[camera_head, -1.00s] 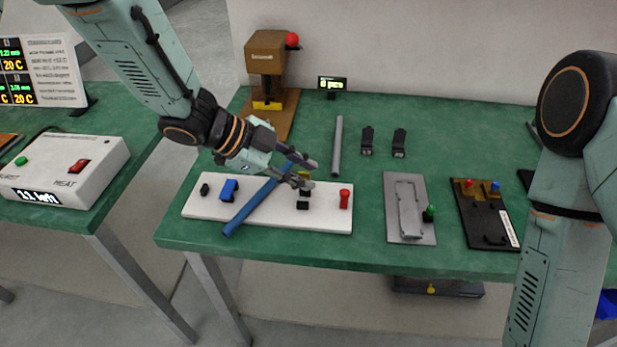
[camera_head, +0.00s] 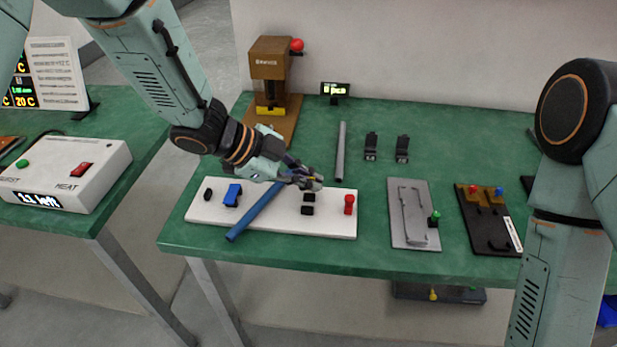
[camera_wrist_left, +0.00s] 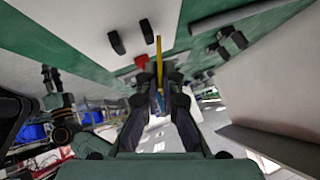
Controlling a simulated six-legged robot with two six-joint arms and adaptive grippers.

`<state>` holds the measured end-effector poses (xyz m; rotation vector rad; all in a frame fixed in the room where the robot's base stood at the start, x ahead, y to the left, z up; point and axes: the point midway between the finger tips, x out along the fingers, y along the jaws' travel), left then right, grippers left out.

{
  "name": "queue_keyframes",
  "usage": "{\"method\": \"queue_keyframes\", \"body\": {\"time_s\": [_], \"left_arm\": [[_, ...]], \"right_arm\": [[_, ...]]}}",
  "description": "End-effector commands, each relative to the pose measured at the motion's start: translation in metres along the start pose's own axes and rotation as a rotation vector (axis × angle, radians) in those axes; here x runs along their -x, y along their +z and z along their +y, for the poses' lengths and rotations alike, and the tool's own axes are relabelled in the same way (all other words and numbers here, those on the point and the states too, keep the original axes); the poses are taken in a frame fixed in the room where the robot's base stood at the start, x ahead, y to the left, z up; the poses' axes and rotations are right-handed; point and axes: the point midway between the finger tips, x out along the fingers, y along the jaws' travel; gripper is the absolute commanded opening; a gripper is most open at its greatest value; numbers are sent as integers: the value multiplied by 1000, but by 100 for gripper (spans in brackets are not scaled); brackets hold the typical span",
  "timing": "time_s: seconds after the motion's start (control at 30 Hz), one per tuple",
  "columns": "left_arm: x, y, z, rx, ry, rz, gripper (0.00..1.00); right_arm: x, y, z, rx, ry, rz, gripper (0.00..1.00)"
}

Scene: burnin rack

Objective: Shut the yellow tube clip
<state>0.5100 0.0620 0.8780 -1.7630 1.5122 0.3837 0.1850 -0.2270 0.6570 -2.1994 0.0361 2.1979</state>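The white board (camera_head: 342,222) lies at the front of the green bench, with a blue tube (camera_head: 255,213) slanting across it. The yellow tube clip (camera_wrist_left: 158,52) shows in the left wrist view as a thin upright strip between my fingers. In the head view my fingers mostly hide it. My left gripper (camera_head: 312,183) is over the middle of the board, by the tube's far end. Its fingers are drawn close together, one on each side of the yellow strip, and look shut on it. My right arm shows at the right, but its gripper is out of view.
On the board are a blue clip (camera_head: 232,194), black blocks (camera_head: 307,211) and a red-topped peg (camera_head: 349,203). A grey rod (camera_head: 341,150) lies behind. A grey plate (camera_head: 412,214) and a black fixture (camera_head: 487,220) lie to the right. A brown press (camera_head: 270,70) stands at the back.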

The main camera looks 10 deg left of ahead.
Motion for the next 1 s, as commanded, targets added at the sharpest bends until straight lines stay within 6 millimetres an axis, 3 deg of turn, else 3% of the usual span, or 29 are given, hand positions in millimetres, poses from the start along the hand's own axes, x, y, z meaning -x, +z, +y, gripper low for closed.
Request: {"method": "queue_keyframes", "body": {"time_s": [0.47,1.0], "left_arm": [[-2,0,5,-39,-36,6,0],[-6,4,22,-267,-265,7,0]], "right_arm": [[-13,0,0,0,0,0,26],[-84,0,1,0,0,0,26]]}}
